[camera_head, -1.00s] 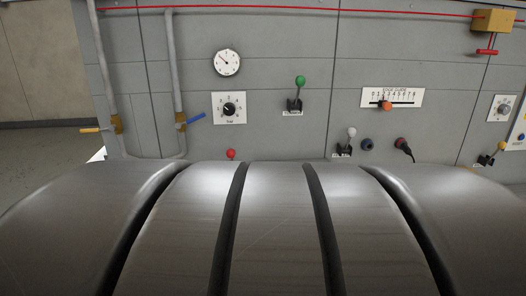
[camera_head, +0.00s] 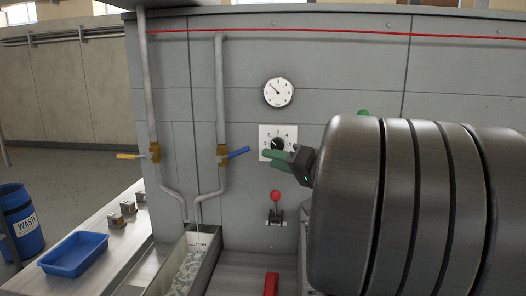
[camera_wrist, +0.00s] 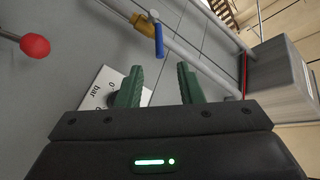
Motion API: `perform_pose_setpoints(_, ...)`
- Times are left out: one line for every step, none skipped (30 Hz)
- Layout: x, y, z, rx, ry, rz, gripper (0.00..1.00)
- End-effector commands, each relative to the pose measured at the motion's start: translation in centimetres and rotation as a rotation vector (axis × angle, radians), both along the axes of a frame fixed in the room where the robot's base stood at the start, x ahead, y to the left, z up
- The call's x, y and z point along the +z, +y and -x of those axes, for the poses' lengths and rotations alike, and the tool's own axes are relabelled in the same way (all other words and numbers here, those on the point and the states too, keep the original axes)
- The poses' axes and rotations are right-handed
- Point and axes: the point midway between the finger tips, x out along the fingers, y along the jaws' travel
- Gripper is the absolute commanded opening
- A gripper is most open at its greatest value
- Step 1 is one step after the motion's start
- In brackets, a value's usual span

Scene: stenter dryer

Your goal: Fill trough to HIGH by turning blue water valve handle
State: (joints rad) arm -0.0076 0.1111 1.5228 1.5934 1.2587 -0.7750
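The blue water valve handle (camera_head: 238,153) sits on a brass valve on the right-hand grey pipe, sticking out to the right and slightly up. It also shows in the wrist view (camera_wrist: 159,40), above and beyond the fingertips. My gripper (camera_head: 267,154) is just right of the handle in the head view, in front of the dial plate. In the wrist view its green fingers (camera_wrist: 159,74) are apart with nothing between them. The trough (camera_head: 208,262) stands below the pipes, with a pale grey, mottled inside; its level marks are too small to read.
A red-knobbed lever (camera_head: 275,196) is below the dial plate (camera_head: 291,133), and a round gauge (camera_head: 278,92) above. A blue tray (camera_head: 74,254) lies on the bench left of the trough. A blue waste bin (camera_head: 20,222) stands far left.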

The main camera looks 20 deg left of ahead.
Motion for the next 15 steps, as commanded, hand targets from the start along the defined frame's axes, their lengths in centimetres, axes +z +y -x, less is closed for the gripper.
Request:
perform_pose_setpoints(0.2,0.9,-0.2,0.004,0.002,0.0,0.34)
perform_pose_setpoints(0.2,1.5,-0.4,0.005,0.003,0.001,0.34)
perform_pose_setpoints(0.2,2.1,-0.6,0.005,0.003,0.001,0.34)
perform_pose_setpoints(0.2,2.6,-0.7,0.005,0.002,0.001,0.34)
perform_pose_setpoints(0.2,3.2,-0.9,0.005,0.002,0.001,0.34)
perform_pose_setpoints(0.2,3.9,-1.1,0.005,0.003,0.001,0.34)
perform_pose_setpoints(0.2,4.4,-1.3,0.004,0.004,0.0,0.34)
perform_pose_setpoints(0.2,4.9,-1.5,0.005,0.005,0.0,0.34)
perform_pose_setpoints(0.2,5.6,-1.7,0.004,0.004,0.001,0.34)
perform_pose_setpoints(0.1,6.1,-1.8,0.004,0.005,0.001,0.34)
perform_pose_setpoints(0.1,6.7,-2.0,0.004,0.005,0.001,0.34)
perform_pose_setpoints(0.1,7.3,-2.3,0.003,0.004,0.002,0.34)
perform_pose_setpoints(0.1,7.8,-2.4,0.004,0.004,0.001,0.34)
perform_pose_setpoints(0.1,8.2,-2.5,0.003,0.004,0.002,0.34)
perform_pose_setpoints(0.1,8.8,-2.7,0.003,0.005,0.001,0.34)
